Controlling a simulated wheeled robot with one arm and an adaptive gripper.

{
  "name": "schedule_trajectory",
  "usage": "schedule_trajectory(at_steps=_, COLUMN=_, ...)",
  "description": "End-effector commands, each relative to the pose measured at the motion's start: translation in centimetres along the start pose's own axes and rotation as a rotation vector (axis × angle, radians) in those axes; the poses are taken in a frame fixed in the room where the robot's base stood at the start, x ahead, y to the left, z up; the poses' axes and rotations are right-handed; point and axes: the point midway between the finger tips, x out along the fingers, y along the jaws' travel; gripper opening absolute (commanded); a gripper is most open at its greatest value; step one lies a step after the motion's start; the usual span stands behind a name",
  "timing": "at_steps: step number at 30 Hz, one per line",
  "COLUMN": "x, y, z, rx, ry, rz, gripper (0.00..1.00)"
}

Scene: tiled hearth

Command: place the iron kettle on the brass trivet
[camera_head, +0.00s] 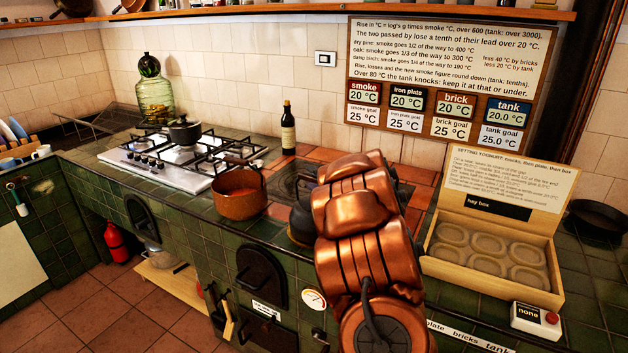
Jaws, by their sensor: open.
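A dark, rounded vessel (301,222), which may be the iron kettle, stands at the front edge of the green-tiled counter, left of my copper arm. My arm covers its right side, so its handle and spout cannot be made out. I cannot pick out the brass trivet; it may be hidden behind my arm. My arm rises over the counter from the bottom right of centre. My gripper does not show.
A copper pot (239,195) stands left of the dark vessel. A dark bottle (288,130) stands behind. A gas hob (185,155) with a black pot (184,131) is at left. An open hay box (490,250) and a button box (536,320) are at right.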

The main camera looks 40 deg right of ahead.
Motion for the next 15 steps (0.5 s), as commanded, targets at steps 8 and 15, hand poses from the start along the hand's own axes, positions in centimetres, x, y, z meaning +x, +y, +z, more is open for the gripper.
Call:
schedule_trajectory(at_steps=8, x=-1.0, y=0.1, z=0.1, rx=-0.001, ry=-0.001, rz=-0.001, gripper=0.45)
schedule_trajectory(at_steps=15, x=-4.5, y=0.0, z=0.1, rx=-0.002, ry=-0.004, rz=-0.001, gripper=0.45)
